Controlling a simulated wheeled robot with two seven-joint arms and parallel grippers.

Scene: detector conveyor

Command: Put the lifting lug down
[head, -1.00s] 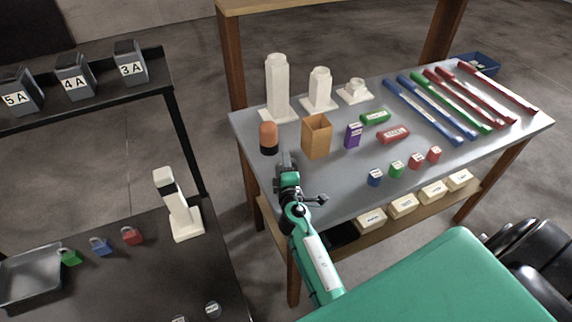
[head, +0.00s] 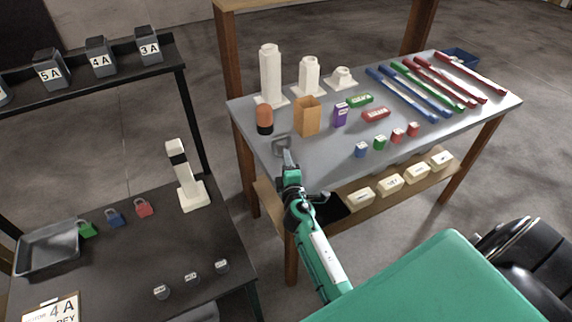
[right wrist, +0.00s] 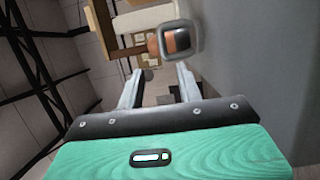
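The lifting lug (head: 282,146) is a grey squarish loop at the near left part of the grey table (head: 330,155). In the right wrist view the lug (right wrist: 196,40) shows as a rounded square ring just beyond the fingertips, with an orange and black object seen through it. My right gripper (head: 289,161) is at the table's near left edge, just short of the lug. In the right wrist view my right gripper (right wrist: 158,69) has its fingers spread with nothing between them. My left gripper is not in view.
An orange and black cylinder (head: 264,118) and an open tan box (head: 307,116) stand behind the lug. White stepped pieces (head: 270,75) stand farther back. Small coloured blocks (head: 361,150) are to the right. A dark bench (head: 150,250) with padlocks stands at the left.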

